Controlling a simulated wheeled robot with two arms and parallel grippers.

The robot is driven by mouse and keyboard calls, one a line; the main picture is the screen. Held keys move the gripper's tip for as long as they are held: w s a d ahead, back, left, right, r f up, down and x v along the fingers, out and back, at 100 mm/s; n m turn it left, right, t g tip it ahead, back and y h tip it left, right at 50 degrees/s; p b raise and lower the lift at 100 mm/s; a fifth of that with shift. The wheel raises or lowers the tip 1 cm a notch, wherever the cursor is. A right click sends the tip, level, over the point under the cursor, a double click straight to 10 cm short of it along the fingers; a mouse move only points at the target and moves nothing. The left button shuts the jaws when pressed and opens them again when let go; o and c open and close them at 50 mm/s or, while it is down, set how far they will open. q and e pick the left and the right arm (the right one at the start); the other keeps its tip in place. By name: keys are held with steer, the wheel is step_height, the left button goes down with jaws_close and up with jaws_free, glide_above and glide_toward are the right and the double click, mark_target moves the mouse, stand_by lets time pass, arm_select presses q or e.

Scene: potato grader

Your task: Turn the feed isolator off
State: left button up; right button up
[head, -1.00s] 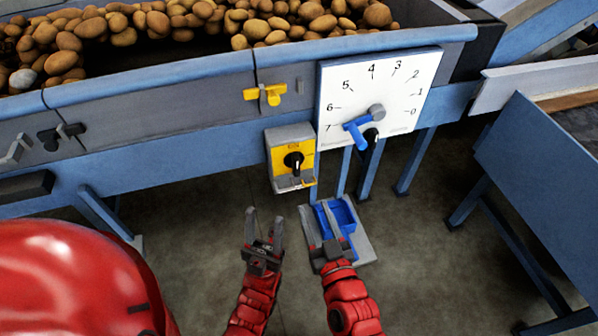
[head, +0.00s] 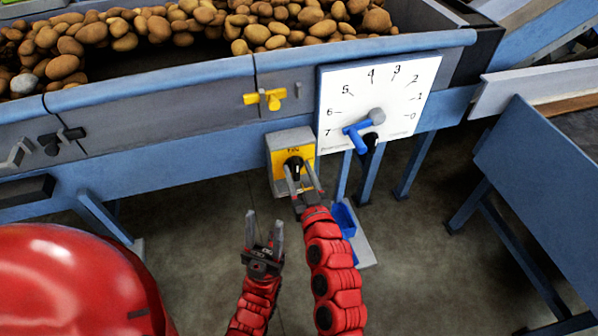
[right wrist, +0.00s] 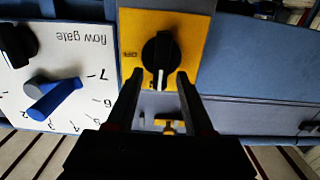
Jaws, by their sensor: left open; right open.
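The feed isolator (head: 276,150) is a grey box with a yellow plate and a black rotary knob (head: 294,164), below the blue machine rail. In the right wrist view the yellow plate (right wrist: 196,30) appears upside down, with an "OFF" label at the left of the knob (right wrist: 160,52). The knob's white mark points down in that picture. My right gripper (head: 300,168) is open just in front of the knob, its fingertips (right wrist: 159,76) on either side of the knob's lower end; contact cannot be told. My left gripper (head: 265,219) is open and empty, lower and to the left.
A white flow gate dial (head: 350,100) with a blue pointer handle (head: 356,138) is right of the isolator. A yellow handle (head: 265,99) sits above it. Potatoes (head: 270,30) fill the hopper above.

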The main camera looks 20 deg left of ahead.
steer(key=shift+c, duration=0.3)
jaws_close()
steer(key=shift+d+m, duration=0.1)
steer(key=shift+m, duration=0.3)
steer(key=m, duration=0.1)
steer(key=m+b, duration=0.1)
steer(key=m, duration=0.1)
steer(key=shift+w+d+f, duration=0.1)
steer(key=shift+w+d, duration=0.05)
steer(key=shift+d, duration=0.05)
steer(key=shift+w+d+f+m+b, duration=0.15)
steer(key=shift+f+m+b, duration=0.1)
steer(key=shift+m, duration=2.1)
steer(key=shift+w+d+f+m+b, duration=0.1)
steer(key=shift+d+f+m+b, duration=0.15)
steer(key=shift+m, duration=2.05)
steer(key=shift+w+d+f+m+b, duration=0.1)
steer(key=shift+f+m+b, duration=0.15)
steer(key=shift+m, duration=2.1)
